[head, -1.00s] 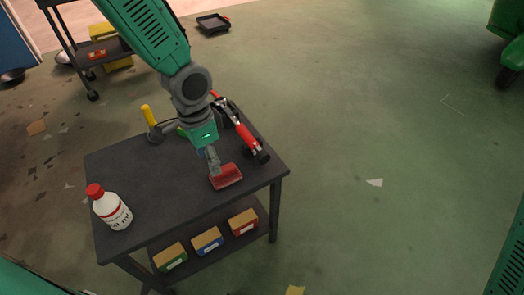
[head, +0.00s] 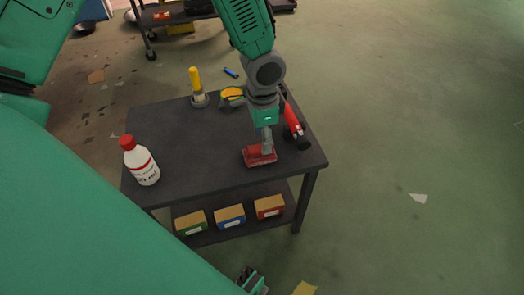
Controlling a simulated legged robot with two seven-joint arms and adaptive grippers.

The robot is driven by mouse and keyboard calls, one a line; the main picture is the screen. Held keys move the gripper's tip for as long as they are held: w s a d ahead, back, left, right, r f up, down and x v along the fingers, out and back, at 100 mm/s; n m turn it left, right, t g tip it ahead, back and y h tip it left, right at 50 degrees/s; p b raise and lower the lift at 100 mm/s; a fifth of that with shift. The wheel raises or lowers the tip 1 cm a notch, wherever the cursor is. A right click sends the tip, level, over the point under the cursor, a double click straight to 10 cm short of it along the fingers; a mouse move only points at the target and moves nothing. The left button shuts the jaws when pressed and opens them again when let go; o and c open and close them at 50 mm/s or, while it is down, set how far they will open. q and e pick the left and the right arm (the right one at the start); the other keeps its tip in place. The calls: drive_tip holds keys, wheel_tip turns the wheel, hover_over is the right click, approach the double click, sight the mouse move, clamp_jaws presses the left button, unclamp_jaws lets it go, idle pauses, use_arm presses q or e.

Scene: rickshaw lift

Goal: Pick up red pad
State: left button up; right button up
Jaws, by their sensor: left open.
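The red pad (head: 260,156) lies near the front right edge of the dark table's (head: 180,150) top. My left gripper (head: 266,143) hangs from above with its fingers pointing down at the pad. It is open and sits right over the pad, hiding part of its upper side. I cannot tell whether the fingers touch it.
A white bottle with a red cap (head: 142,165) stands at the table's left. A yellow-handled tool (head: 196,82), a yellow-green item (head: 232,98) and a red tool (head: 294,122) are behind. Boxes (head: 230,217) fill the lower shelf. Floor to the right is mostly clear.

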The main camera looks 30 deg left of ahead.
sight(259, 147)
use_arm(q)
drive_tip(key=f+b, duration=0.1)
drive_tip(key=f, duration=0.1)
drive_tip(key=a+f+b, duration=0.1)
drive_tip(key=f, duration=0.2)
drive_tip(key=shift+s+a, duration=0.1)
drive_tip(key=shift+s, duration=0.05)
drive_tip(key=shift+r, duration=0.15)
drive_tip(key=shift+d, duration=0.35)
clamp_jaws()
use_arm(e)
drive_tip(key=shift+a+f, duration=0.2)
drive_tip(key=shift+f, duration=0.9)
use_arm(q)
drive_tip(key=shift+a, duration=0.1)
wheel_tip(259, 147, up, 10)
drive_tip(key=p, duration=0.4)
use_arm(e)
wheel_tip(259, 147, up, 4)
drive_tip(key=shift+a+r, duration=0.1)
